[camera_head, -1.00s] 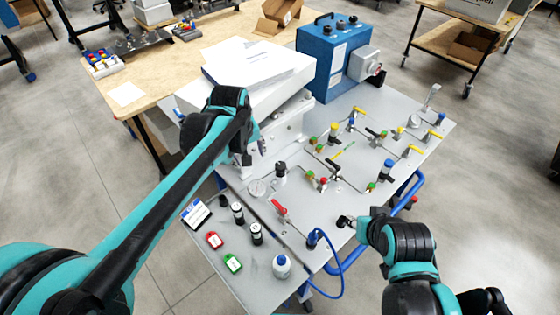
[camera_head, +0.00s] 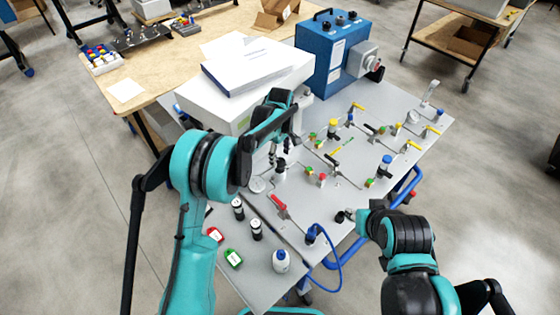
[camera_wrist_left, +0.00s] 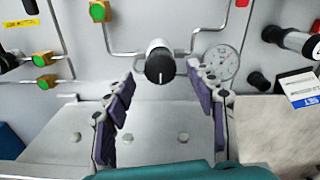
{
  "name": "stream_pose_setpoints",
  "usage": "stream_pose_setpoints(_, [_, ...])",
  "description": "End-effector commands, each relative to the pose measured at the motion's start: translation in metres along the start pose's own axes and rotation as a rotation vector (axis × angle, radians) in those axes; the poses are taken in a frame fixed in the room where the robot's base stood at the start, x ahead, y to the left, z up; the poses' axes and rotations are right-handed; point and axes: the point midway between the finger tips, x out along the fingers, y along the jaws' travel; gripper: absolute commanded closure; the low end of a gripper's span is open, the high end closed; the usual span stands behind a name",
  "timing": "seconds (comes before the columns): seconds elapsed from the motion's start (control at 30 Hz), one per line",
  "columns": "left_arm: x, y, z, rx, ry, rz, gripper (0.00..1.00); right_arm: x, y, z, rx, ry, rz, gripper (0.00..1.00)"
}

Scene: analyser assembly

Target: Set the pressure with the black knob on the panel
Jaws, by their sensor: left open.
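The black knob (camera_head: 281,164) stands on the grey panel (camera_head: 330,205), with a white collar at its base. In the left wrist view the knob (camera_wrist_left: 160,68) shows its round black top with a white line, near the middle. My left gripper (camera_head: 277,150) is open above the knob. In the left wrist view its two purple-padded fingers (camera_wrist_left: 162,82) are spread to either side of the knob, and I see no contact. A round dial gauge (camera_wrist_left: 220,63) sits to the right of the knob. My right gripper (camera_head: 345,215) is low at the panel's right front; its jaws are too small to read.
Valves with yellow, green and red handles (camera_head: 321,179) stand on thin pipes across the panel. A blue box (camera_head: 325,60) stands behind.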

Motion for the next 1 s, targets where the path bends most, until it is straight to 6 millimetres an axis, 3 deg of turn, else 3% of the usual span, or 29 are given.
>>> stream_pose_setpoints(0.2, [0.025, 0.0, 0.0, 0.0, 0.0, 0.0, 0.44, 0.005, 0.0, 0.004, 0.0, 0.0, 0.0, 0.66])
stream_pose_setpoints(0.5, [0.028, 0.0, 0.0, 0.001, 0.0, 0.001, 0.44, 0.005, 0.0, 0.004, 0.0, 0.0, 0.0, 0.66])
stream_pose_setpoints(0.57, [0.028, 0.0, 0.0, 0.001, 0.0, 0.001, 0.54, 0.005, 0.0, 0.004, 0.0, 0.0, 0.0, 0.66])
stream_pose_setpoints(0.7, [0.028, 0.0, 0.0, 0.001, 0.0, 0.001, 0.91, 0.005, 0.0, 0.004, 0.0, 0.0, 0.0, 0.66])
stream_pose_setpoints(1.0, [0.028, 0.0, 0.0, 0.016, 0.0, 0.001, 0.94, 0.005, 0.0, 0.004, 0.0, 0.0, 0.0, 0.66])
